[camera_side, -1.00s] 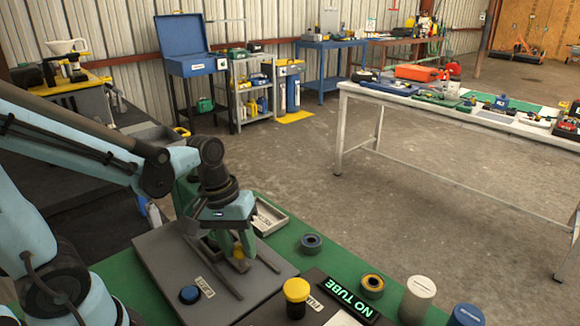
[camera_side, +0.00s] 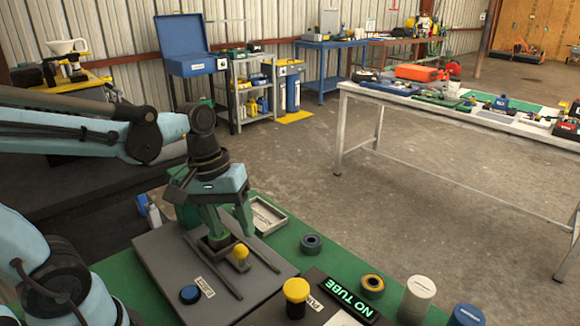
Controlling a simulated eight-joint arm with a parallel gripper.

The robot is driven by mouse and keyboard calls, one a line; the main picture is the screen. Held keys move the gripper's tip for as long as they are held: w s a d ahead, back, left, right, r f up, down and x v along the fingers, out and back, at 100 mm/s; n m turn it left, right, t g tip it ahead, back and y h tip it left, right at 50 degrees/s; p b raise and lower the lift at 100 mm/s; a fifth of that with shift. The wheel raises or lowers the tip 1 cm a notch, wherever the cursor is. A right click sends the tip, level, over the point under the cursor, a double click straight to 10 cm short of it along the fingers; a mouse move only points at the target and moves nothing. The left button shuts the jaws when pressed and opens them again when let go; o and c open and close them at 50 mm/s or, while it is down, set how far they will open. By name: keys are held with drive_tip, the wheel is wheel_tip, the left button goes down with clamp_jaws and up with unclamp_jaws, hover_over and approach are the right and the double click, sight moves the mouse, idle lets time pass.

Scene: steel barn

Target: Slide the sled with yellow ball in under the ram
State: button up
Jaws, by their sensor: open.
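The sled's yellow ball (camera_side: 240,251) stands on a short stem on a grey plate (camera_side: 175,265), between two dark rails. A dark square block with a green top (camera_side: 217,240) sits just behind and left of the ball; I cannot tell whether it is part of the sled. My gripper (camera_side: 228,222) is open and empty, its green fingers spread above and behind the ball, apart from it. The ram cannot be made out; a green upright part (camera_side: 188,214) shows behind my gripper, and my arm hides much of that area.
A blue button (camera_side: 190,294) is on the plate's near side. A yellow-capped cylinder (camera_side: 296,290), rings, a "NO TUBE" sign (camera_side: 348,296) and white and blue-topped cylinders stand at right. A shallow grey tray (camera_side: 268,215) lies behind. Green bench surface (camera_side: 285,240) is clear between them.

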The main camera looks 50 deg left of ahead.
sight(239, 247)
wheel_tip(239, 247, up, 7)
drive_tip(key=a, duration=0.1)
drive_tip(key=shift+s+f, duration=0.2)
drive_tip(key=shift+s, duration=0.15)
drive_tip(key=shift+w+d+f+n+t+y, duration=0.2)
drive_tip(key=shift+d+f+n+y, duration=0.15)
drive_tip(key=shift+f+n, duration=1.8)
drive_tip(key=shift+w+d+f+n+t+y, duration=0.15)
drive_tip(key=shift+d+f+n+y, duration=0.25)
drive_tip(key=shift+f+n, duration=1.65)
drive_tip(key=shift+w+d+f+n+t+y, duration=0.2)
drive_tip(key=shift+d+f+n+y, duration=0.15)
drive_tip(key=shift+f+n, duration=1.8)
drive_tip(key=shift+r+n, duration=0.35)
drive_tip(key=shift+r, duration=0.05)
clamp_jaws()
